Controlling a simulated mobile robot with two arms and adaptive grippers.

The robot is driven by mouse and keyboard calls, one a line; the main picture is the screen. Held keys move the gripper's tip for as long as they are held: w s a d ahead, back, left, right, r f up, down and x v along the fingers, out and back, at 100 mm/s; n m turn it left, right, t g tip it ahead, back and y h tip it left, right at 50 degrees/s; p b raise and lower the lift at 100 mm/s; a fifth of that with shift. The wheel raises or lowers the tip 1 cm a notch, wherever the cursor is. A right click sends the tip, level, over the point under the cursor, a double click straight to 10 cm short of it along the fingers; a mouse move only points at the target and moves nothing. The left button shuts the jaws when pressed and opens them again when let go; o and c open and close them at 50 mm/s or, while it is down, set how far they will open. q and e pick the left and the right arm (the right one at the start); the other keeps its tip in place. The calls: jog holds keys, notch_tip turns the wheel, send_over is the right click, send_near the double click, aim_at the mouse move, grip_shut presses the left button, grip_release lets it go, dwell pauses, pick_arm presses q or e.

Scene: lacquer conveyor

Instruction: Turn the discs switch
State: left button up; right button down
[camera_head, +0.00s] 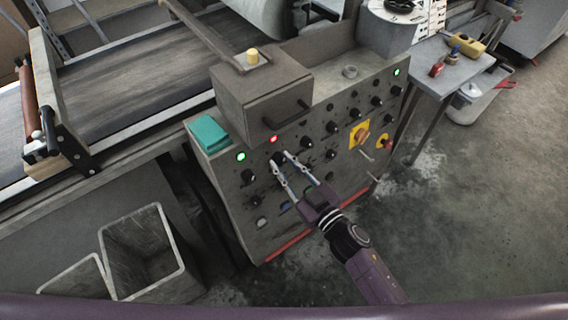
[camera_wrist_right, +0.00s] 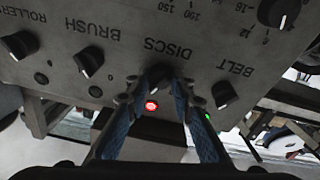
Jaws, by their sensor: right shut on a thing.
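The control panel (camera_head: 330,165) is a grey box with rows of black rotary switches. The discs switch (camera_wrist_right: 158,76) is a black knob beside the "DISCS" label in the right wrist view, where the lettering appears upside down. My right gripper (camera_head: 281,161) reaches the panel's front, and its blue fingers (camera_wrist_right: 157,92) are shut on the discs switch from both sides. My left gripper is not in view.
The belt switch (camera_wrist_right: 223,94) and brush switch (camera_wrist_right: 89,61) flank the fingers closely. A green lamp (camera_head: 241,156) is lit near the panel's left end. A yellow-backed red switch (camera_head: 361,136) sits farther right. Open floor (camera_head: 455,220) lies at the right.

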jog(key=n+g+y, duration=0.1)
jog(key=n, duration=0.5)
jog(key=shift+d, duration=0.1)
jog(key=n, duration=0.3)
jog(key=n+g+p, duration=0.1)
jog(key=n, duration=0.3)
jog(key=shift+w+y, duration=0.1)
jog(key=shift+y, duration=0.2)
jog(key=c, duration=1.7)
grip_release()
jog(key=shift+d, duration=0.15)
jog(key=v, duration=1.2)
jog(key=shift+r, duration=0.2)
